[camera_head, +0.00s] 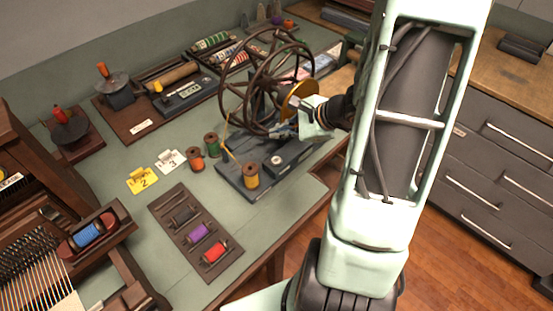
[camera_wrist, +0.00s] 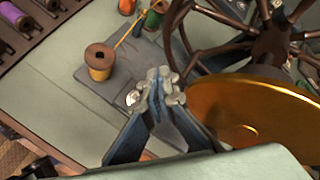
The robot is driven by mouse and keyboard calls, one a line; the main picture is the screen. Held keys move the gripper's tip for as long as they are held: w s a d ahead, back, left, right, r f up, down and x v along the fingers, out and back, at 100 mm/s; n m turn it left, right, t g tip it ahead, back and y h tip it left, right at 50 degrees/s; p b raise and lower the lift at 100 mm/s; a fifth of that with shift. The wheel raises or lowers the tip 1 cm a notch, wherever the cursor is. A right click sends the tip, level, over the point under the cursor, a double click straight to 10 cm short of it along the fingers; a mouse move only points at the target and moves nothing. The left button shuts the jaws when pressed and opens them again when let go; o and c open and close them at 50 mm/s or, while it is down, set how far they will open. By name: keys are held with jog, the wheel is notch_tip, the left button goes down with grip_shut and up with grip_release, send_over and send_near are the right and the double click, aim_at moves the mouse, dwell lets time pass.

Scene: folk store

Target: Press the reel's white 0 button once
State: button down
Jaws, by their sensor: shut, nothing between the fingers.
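The reel (camera_head: 262,85) is a dark spoked wheel on a grey base at the table's right side. It also shows in the wrist view (camera_wrist: 255,42), with a brass disc (camera_wrist: 250,110) beside it. A small black box on the base bears the round white button (camera_head: 277,160). My gripper (camera_head: 284,133) is shut and empty, above the base, behind and above the button in the head view. In the wrist view my fingertips (camera_wrist: 160,80) are together in the middle. There I cannot tell the button from the finger joints. Contact with the button is not visible.
An orange-yellow thread spool (camera_head: 251,176) stands on the base's near end. Green (camera_head: 212,146) and orange (camera_head: 196,160) spools stand left of it. A dark spool tray (camera_head: 196,232) and number cards lie further left.

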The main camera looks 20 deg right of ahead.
jog(key=b, duration=0.5)
send_over(278, 161)
notch_tip(278, 161, down, 8)
jog(key=shift+r, duration=0.15)
jog(key=shift+f+b, duration=0.6)
jog(key=shift+b, duration=0.25)
jog(key=shift+f, duration=0.1)
dwell(0.4)
jog(key=shift+f+b, duration=0.3)
jog(key=shift+b, duration=0.4)
jog(key=shift+f+b, duration=0.5)
jog(key=shift+b, duration=0.15)
dwell(0.4)
jog(key=shift+r, duration=0.2)
jog(key=shift+r+p, duration=0.55)
jog(key=shift+r, duration=0.2)
